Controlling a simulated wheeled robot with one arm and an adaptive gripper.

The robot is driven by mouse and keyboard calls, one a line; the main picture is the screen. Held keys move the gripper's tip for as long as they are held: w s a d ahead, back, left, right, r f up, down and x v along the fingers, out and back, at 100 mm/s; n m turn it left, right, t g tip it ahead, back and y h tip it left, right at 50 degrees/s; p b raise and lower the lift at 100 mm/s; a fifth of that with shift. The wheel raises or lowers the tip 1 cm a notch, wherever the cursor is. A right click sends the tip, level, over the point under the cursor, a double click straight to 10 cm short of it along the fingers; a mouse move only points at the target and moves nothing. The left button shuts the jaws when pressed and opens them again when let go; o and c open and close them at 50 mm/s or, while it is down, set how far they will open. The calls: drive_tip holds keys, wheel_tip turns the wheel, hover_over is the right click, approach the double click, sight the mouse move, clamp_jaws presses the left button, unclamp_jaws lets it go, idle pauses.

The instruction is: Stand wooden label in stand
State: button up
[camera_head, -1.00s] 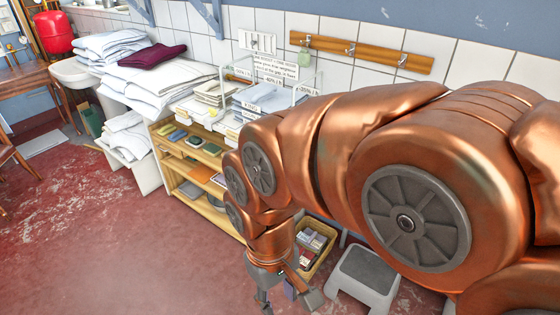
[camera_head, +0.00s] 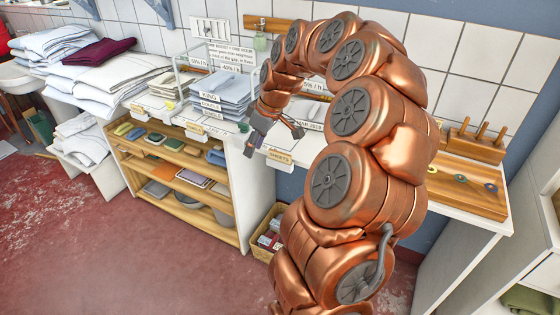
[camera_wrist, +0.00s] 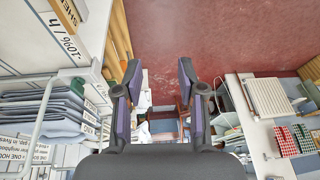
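My gripper (camera_head: 272,141) is over the front edge of the white counter, fingers spread. In the wrist view my gripper (camera_wrist: 160,70) is open, with nothing between its fingers. A small pale wooden-looking label reading SHEETS (camera_head: 279,157) is at the counter's front edge, just below my gripper; a SHEETS sign (camera_wrist: 68,12) also shows at the upper left of the wrist view. Similar small labels are farther left along this edge, one at the middle (camera_head: 195,128) and one at the left (camera_head: 140,107). I cannot tell which label or stand the task means.
Folded blue-grey linen (camera_head: 232,92) with size signs sits in a white wire rack (camera_head: 180,62). Open wooden shelves (camera_head: 185,205) are below the counter. A wooden peg block (camera_head: 476,148) stands at right. A wooden box (camera_head: 262,243) is on the floor; red floor at left is clear.

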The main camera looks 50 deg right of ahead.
approach(282, 153)
wheel_tip(282, 153, down, 2)
drive_tip(key=a, duration=0.2)
drive_tip(key=shift+w+f+m+t+h, duration=0.3)
drive_tip(key=shift+f+h, duration=0.05)
drive_tip(key=shift+h, duration=0.15)
drive_tip(key=shift+d+p+x, duration=0.2)
drive_tip(key=shift+p+x, duration=0.55)
drive_tip(key=shift+x, duration=1.15)
drive_tip(key=shift+d+p+x, duration=0.2)
drive_tip(key=shift+p+x, duration=0.5)
drive_tip(key=shift+x, duration=1.2)
clamp_jaws()
